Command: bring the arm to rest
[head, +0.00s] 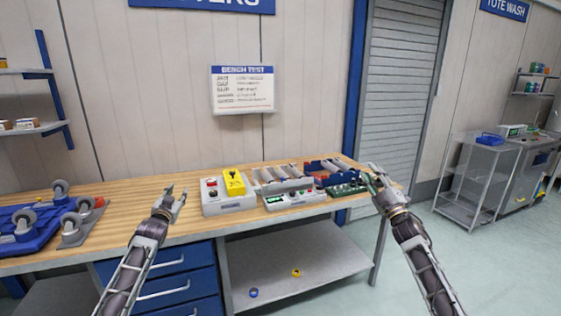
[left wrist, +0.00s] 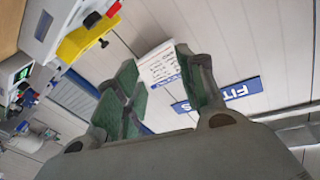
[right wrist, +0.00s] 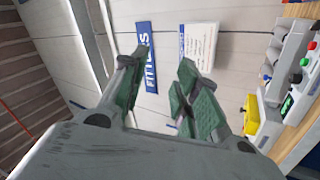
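My left gripper (head: 174,196) is raised in front of the bench's front edge, left of the grey test box with the yellow top. Its fingers stand apart with nothing between them, and the left wrist view also shows the open fingers (left wrist: 160,92). My right gripper (head: 373,178) is at the right end of the bench, in front of the blue bin. The right wrist view shows its fingers (right wrist: 160,85) apart and empty, with the wall behind them.
The wooden bench (head: 130,205) carries a test box (head: 228,203) with a yellow unit (head: 234,182), grey trays (head: 280,176), a blue bin (head: 330,171) and a blue caster tray (head: 35,238).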

